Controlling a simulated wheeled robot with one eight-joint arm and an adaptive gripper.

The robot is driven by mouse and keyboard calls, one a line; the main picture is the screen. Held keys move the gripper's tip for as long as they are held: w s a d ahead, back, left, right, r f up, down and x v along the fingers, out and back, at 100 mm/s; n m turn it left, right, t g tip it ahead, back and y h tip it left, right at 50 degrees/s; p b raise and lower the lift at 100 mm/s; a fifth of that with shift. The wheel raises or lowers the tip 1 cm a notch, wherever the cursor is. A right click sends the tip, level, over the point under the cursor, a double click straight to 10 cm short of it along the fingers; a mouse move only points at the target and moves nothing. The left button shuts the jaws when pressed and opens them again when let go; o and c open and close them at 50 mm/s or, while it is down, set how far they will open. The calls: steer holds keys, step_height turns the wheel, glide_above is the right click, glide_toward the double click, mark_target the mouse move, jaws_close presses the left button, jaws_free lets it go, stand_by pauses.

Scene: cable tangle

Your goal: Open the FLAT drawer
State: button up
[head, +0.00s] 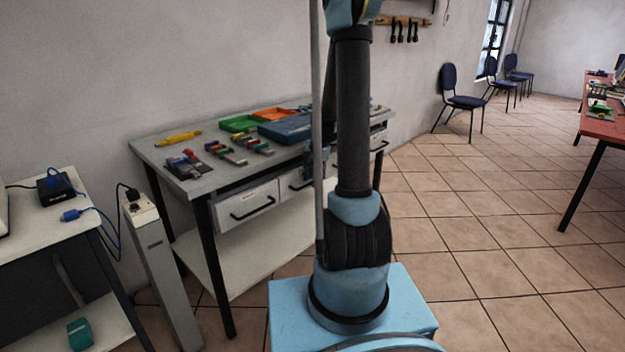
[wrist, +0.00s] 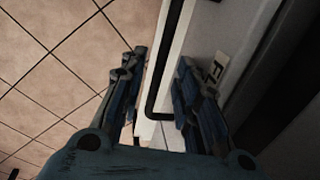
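In the wrist view a pale drawer front carries a label (wrist: 217,69) whose visible letters read "FL"; the rest is hidden by my gripper. Its black bar handle (wrist: 162,85) runs between the fingers of my gripper (wrist: 160,68). The fingers are apart, one on each side of the handle; I cannot tell whether either touches it. In the head view, a middle drawer (head: 296,184) under the workbench top looks closed. My gripper is mostly hidden there behind my arm, near that drawer. Its label cannot be read in the head view.
The workbench (head: 190,188) holds a blue tray (head: 287,130), green and orange trays and small tools. A left drawer (head: 247,205) looks closed. A grey post (head: 160,265) with a socket stands left of the bench. Tiled floor (head: 480,240) to the right is clear.

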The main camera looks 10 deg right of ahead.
steer(key=shift+f, duration=0.2)
jaws_close()
steer(key=shift+s+a, duration=0.1)
